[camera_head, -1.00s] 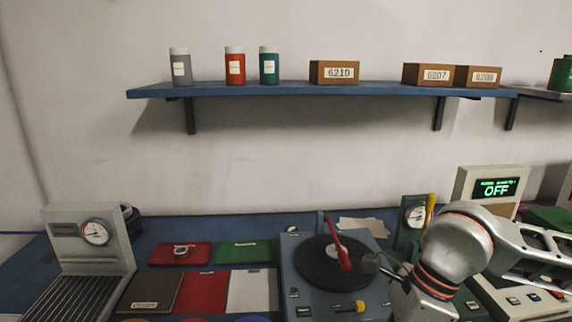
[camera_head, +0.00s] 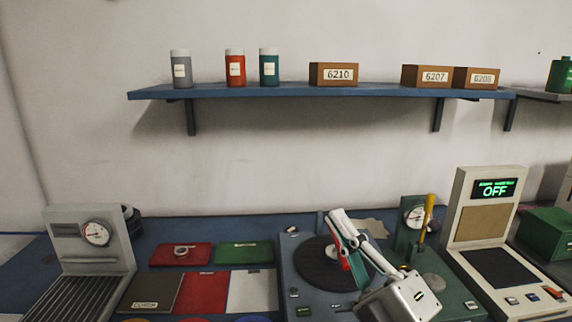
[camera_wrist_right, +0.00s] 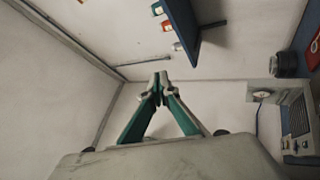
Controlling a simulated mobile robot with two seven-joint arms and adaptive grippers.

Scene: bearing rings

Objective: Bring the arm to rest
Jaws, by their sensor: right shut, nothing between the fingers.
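A grey-blue device (camera_head: 296,278) with a black round disc (camera_head: 314,268) stands at the front centre of the bench. Its red arm (camera_head: 332,256) shows only partly, behind my right gripper. My right gripper (camera_head: 337,214) crosses in front of the disc's right side in the head view, fingers pointing up and away. Its fingertips also meet in the right wrist view (camera_wrist_right: 157,82), shut with nothing between them. I cannot tell whether it touches the red arm. My left gripper is out of view.
A display unit reading OFF (camera_head: 480,220) stands at right. A blue shelf (camera_head: 300,91) with bottles and boxes hangs above.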

